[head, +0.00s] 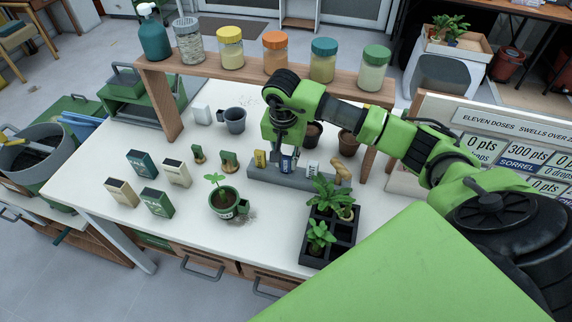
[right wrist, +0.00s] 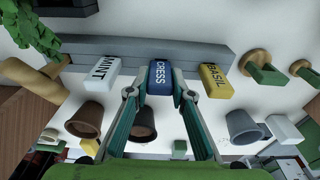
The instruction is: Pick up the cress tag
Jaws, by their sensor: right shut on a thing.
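The cress tag (right wrist: 160,74) is a blue block with white lettering, in the middle of the right wrist view. My right gripper (right wrist: 158,95) is shut on it, one finger on each side. In the head view the cress tag (head: 286,164) stands at the grey holder bar (head: 275,177), under my right gripper (head: 287,151). I cannot tell whether it is clear of the bar. The yellow basil tag (right wrist: 215,80) and the white mint tag (right wrist: 102,68) stand on either side of it. My left gripper is not in view.
A wooden shelf with several jars (head: 274,55) runs behind the gripper. A seedling tray (head: 313,247) and a potted seedling (head: 224,202) stand in front. A mug (head: 234,120) and brown pots (head: 348,142) stand behind the bar.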

